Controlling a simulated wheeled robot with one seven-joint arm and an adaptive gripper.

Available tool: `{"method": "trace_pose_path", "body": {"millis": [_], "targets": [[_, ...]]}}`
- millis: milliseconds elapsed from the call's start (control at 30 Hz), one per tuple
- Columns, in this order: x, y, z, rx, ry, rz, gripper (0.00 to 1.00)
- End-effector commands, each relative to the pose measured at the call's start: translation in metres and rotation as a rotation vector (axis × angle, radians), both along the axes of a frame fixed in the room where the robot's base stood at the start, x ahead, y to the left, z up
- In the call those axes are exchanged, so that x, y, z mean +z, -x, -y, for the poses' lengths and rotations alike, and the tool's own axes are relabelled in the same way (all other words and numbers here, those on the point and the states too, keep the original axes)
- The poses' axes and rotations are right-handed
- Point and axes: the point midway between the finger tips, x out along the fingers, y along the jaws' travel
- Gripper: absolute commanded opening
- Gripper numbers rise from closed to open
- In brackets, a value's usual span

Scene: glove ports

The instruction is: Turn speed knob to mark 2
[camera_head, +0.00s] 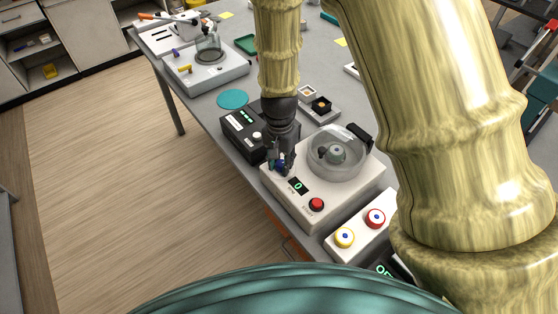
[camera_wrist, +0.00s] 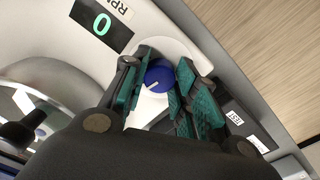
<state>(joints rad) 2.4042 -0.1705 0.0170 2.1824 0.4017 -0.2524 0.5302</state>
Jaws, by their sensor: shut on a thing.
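The speed knob (camera_wrist: 158,78) is blue with a white pointer line, on the front of the white centrifuge (camera_head: 318,212). My gripper (camera_wrist: 155,85) is shut on the knob, with its green finger pads on both sides of it. In the head view my gripper (camera_head: 280,164) comes down from above onto the knob, which is mostly hidden there. The display (camera_head: 298,186) reads 0; in the wrist view the display (camera_wrist: 101,24) also shows 0 next to "RPM". The scale marks around the knob cannot be made out.
A red button (camera_head: 316,205) and a clear-lidded rotor bowl (camera_head: 338,153) are on the centrifuge. A white box (camera_head: 361,225) with yellow and red buttons is at the right. The floor in front is clear.

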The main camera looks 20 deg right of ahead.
Motion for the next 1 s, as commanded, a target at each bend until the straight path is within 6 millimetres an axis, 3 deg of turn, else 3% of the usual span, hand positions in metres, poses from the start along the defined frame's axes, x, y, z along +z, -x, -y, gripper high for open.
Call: {"method": "trace_pose_path", "body": {"millis": [33,667,700,800,1000], "targets": [[-0.0036,0.0078,-0.0009,-0.014,-0.001,-0.018,0.05],[-0.0039,0.0075,-0.0012,-0.06,-0.002,-0.017,0.05],[-0.0039,0.0075,-0.0012,-0.06,-0.002,-0.017,0.34],[-0.0032,0.0063,-0.0009,-0.06,-0.001,-0.014,0.51],[-0.0018,0.0032,-0.0011,-0.06,0.0,-0.007,0.51]]}}
